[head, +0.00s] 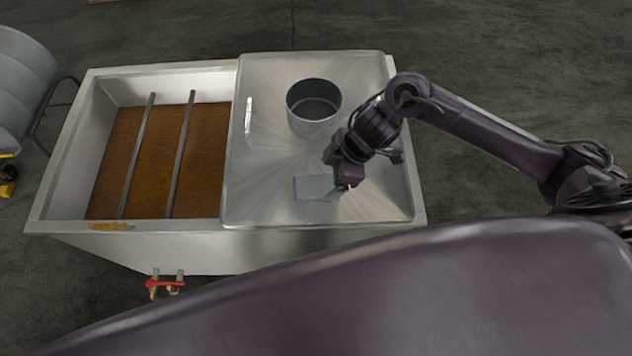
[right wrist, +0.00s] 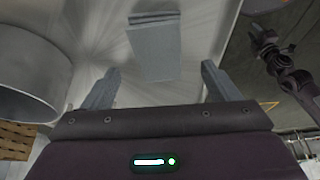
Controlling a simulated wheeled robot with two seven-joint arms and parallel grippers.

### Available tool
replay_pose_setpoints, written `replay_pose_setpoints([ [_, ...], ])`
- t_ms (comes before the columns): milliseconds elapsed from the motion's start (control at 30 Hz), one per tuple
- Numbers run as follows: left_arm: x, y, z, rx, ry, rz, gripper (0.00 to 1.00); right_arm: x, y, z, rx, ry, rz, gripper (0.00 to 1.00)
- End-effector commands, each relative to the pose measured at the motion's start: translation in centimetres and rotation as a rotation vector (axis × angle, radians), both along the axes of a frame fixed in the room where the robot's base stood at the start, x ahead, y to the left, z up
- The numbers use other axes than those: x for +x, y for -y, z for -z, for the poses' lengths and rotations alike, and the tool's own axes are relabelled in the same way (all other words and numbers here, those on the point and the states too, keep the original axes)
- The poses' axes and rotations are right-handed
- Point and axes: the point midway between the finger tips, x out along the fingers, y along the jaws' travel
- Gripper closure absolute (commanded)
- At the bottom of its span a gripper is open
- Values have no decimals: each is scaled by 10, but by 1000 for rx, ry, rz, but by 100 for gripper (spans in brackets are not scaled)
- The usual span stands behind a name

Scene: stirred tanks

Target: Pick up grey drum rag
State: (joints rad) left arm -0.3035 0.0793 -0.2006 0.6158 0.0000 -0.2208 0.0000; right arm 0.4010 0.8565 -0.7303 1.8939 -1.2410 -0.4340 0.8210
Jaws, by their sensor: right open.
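The grey drum rag (head: 312,188) lies flat on the metal lid (head: 270,200) of the tank, near its front edge. In the right wrist view the rag (right wrist: 154,47) is a folded grey rectangle, ahead of and between my fingertips, and not touched by them. My right gripper (head: 345,190) is over the lid at the rag's right end and hides part of it in the head view. In the right wrist view my right gripper (right wrist: 160,82) is open and empty, its two fingers wide apart. My left gripper is not in view.
A round metal pot (head: 314,108) stands on the lid behind the rag. A lid handle (head: 249,116) is at the left. The open tank half (head: 160,150) holds brown liquid under two bars. A red-handled valve (head: 165,284) juts out in front. The lid around the rag is clear.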

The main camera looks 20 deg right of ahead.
Motion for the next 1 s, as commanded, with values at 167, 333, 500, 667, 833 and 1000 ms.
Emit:
replay_pose_setpoints([
  [167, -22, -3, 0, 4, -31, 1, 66, 3, -13, 22, 1, -2, 0, 18],
  [333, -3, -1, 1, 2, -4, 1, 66, 6, -22, 42, 1, 1, 0, 18],
  [500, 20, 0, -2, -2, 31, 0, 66, 6, -23, 46, -2, 3, 0, 18],
  [667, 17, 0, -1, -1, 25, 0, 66, 6, -23, 46, -1, 3, -1, 22],
  [833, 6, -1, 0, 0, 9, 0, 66, 6, -23, 46, -1, 3, -1, 44],
  [1000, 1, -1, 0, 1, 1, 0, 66, 6, -23, 46, -1, 3, -1, 66],
])
